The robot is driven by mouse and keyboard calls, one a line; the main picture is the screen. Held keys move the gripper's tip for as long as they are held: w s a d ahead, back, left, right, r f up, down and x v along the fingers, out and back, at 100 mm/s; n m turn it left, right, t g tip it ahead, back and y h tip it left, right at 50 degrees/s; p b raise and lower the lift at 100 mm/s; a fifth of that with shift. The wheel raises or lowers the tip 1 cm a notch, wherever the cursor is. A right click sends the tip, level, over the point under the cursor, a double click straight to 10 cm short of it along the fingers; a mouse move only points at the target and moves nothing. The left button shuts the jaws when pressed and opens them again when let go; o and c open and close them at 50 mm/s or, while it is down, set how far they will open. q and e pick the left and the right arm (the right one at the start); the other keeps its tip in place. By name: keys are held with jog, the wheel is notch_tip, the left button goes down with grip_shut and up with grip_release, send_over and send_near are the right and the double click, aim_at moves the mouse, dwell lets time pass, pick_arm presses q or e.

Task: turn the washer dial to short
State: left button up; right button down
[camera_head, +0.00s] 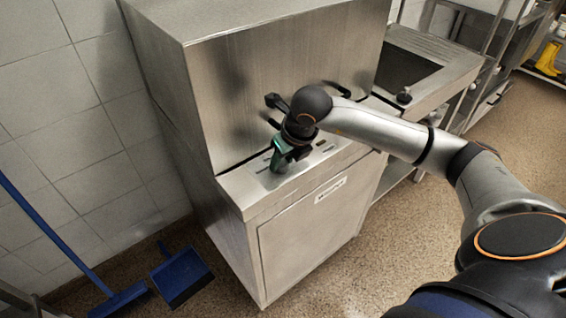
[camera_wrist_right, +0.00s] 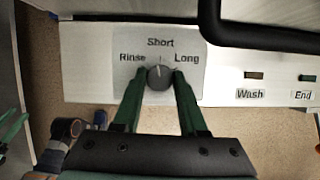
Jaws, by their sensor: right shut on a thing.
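The washer dial (camera_wrist_right: 160,77) is a grey round knob on the light panel in the right wrist view. The label Rinse is at its left, Short above it and Long at its right. A small light mark on the dial appears to point up, toward Short. My right gripper (camera_head: 278,163) reaches the front ledge of the steel washer (camera_head: 312,236) in the head view. In the wrist view its green fingers (camera_wrist_right: 160,88) are shut on the dial, one on each side.
The Wash button (camera_wrist_right: 254,75) and End button (camera_wrist_right: 307,78) are right of the dial. A black handle bar (camera_wrist_right: 250,34) runs above them. A blue dustpan (camera_head: 182,276) is on the floor at the left. A sink (camera_head: 405,68) adjoins the washer at the right.

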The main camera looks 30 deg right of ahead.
jog(key=shift+m+h+b, duration=0.3)
jog(key=shift+m+h, duration=0.1)
jog(key=shift+m, duration=0.5)
pick_arm(q)
jog(key=shift+w+d+f, duration=0.1)
jog(key=shift+w+f, duration=0.15)
jog(key=shift+w, duration=0.15)
jog(key=shift+d+r, duration=0.1)
pick_arm(e)
jog(key=shift+m, duration=0.4)
jog(key=c, duration=0.7)
grip_release()
pick_arm(q)
jog(key=shift+s+f, duration=0.2)
jog(key=shift+f, duration=0.05)
pick_arm(e)
jog(key=shift+o, duration=1.3)
pick_arm(q)
jog(key=shift+a+r, duration=0.25)
pick_arm(e)
jog(key=v, duration=1.2)
jog(key=shift+a+r, duration=0.2)
jog(key=shift+r, duration=0.1)
